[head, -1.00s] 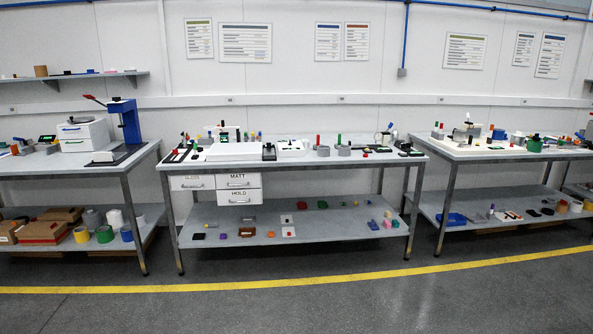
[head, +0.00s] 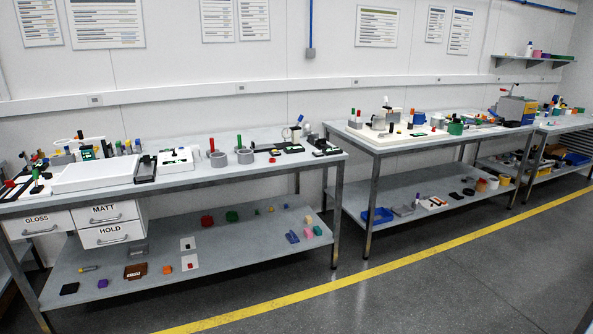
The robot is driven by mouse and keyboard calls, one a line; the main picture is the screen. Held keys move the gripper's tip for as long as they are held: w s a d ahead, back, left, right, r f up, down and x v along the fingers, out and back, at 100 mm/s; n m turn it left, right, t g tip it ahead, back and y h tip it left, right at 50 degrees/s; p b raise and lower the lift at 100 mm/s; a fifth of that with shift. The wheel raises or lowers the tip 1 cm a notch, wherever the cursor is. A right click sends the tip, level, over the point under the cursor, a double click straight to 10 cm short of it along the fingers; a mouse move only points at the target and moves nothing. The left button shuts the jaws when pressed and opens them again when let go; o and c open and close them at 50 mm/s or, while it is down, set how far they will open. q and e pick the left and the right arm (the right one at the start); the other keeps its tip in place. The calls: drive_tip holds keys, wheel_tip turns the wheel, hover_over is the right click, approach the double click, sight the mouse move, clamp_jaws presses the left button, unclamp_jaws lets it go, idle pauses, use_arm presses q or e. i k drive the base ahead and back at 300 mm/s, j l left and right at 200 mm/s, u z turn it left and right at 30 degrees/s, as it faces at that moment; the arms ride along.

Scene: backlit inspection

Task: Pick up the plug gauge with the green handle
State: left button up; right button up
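A slim upright green handle (head: 239,143) stands at a grey ring-shaped block (head: 245,156) on the middle workbench (head: 200,181). It looks like the green-handled plug gauge, but at this size I cannot tell whether it sits in the ring or behind it. A similar red handle (head: 212,145) stands at another grey ring (head: 218,160) just to its left. Another small green-topped item (head: 36,174) stands near the bench's left end. Neither of my grippers is in view.
A white light panel (head: 95,175) and a black-and-white fixture (head: 175,161) lie left of the rings. Drawers marked GLOSS, MATT and HOLD (head: 108,213) hang below. Another bench (head: 400,141) stands to the right. The floor beyond the yellow line (head: 370,278) is clear.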

sight(239, 146)
drive_tip(key=i+u, duration=0.1)
drive_tip(key=i, duration=0.5)
drive_tip(key=i+l, duration=0.15)
drive_tip(key=i, duration=0.5)
drive_tip(key=i+l+u, duration=0.15)
drive_tip(key=i, duration=0.45)
